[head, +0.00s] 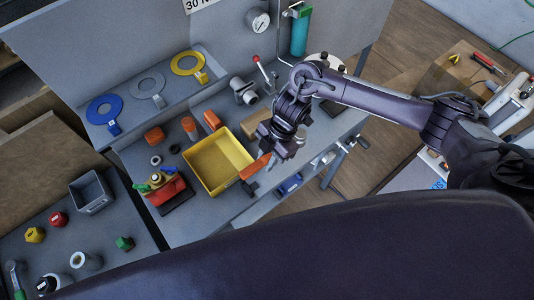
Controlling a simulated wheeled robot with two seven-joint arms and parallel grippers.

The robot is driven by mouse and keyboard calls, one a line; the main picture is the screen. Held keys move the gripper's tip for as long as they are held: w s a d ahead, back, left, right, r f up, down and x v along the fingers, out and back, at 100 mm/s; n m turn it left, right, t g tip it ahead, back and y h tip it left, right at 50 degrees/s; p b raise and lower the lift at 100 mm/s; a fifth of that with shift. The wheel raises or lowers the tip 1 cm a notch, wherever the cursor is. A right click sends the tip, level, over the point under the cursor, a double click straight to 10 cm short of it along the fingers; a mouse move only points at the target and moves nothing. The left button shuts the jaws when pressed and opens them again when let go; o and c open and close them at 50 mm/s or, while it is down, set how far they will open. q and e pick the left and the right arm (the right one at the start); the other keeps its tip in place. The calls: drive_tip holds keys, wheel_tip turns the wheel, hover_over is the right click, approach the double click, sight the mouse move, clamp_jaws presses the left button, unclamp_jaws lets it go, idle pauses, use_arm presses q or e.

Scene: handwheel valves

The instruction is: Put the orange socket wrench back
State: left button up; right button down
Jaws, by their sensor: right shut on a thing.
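My right gripper (270,158) reaches in from the right over the grey workbench, pointing down beside the right edge of the yellow tray. It is shut on an orange handle-like thing (255,167), which appears to be the orange socket wrench. The wrench is tilted, and its upper part is hidden by the gripper. I cannot tell whether its lower end touches the bench. My left gripper is not in view.
The yellow tray (244,158) looks empty. Left of it are orange pieces (154,135) and a red valve-like part (165,187). Behind stand blue, grey and yellow rings (188,63) and a lever valve (262,72). A grey bin (91,192) stands on the left bench.

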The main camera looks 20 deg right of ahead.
drive_tip(key=shift+a, duration=0.1)
idle(0.3)
wheel_tip(320, 180, down, 6)
drive_tip(key=b, duration=0.4)
drive_tip(key=shift+b, duration=0.3)
drive_tip(key=shift+f+b, duration=0.3)
drive_tip(key=shift+f, duration=0.2)
drive_tip(key=shift+f+b, duration=0.8)
drive_tip(key=shift+f, duration=0.25)
drive_tip(key=c, duration=1.1)
unclamp_jaws()
drive_tip(key=shift+o, duration=0.2)
